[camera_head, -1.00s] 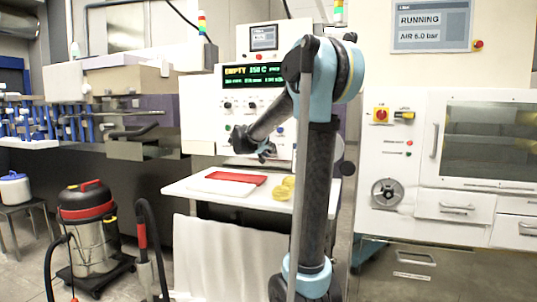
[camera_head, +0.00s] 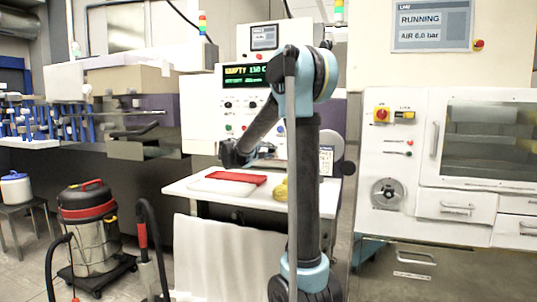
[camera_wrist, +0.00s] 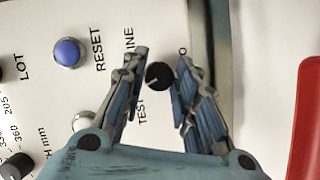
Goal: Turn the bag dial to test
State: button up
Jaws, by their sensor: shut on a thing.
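The bag dial (camera_wrist: 159,76) is a small round black knob on the white panel in the wrist view. My gripper (camera_wrist: 162,68) has one finger on each side of it, shut on it. The word TEST is printed below and to the left of the dial, and a word ending in INE is above and to the left. Which way the dial points is too small to tell. In the head view my wrist is in front of the lower part of the control panel (camera_head: 213,115), and the dial is hidden.
A blue button (camera_wrist: 68,52) marked RESET and a white button (camera_wrist: 84,121) are left of the dial. Below the panel, a white table (camera_head: 180,187) holds a red tray (camera_head: 235,176) and yellow items (camera_head: 281,190). A red vacuum (camera_head: 87,205) stands on the floor.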

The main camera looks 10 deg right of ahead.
jog(key=shift+a+f+n, duration=0.1)
jog(key=shift+a+n, duration=0.1)
jog(key=shift+n, duration=0.5)
jog(key=shift+h, duration=0.3)
jog(key=o, duration=1)
jog(key=shift+w, duration=0.1)
jog(key=v, duration=1.2)
jog(key=shift+f, duration=0.1)
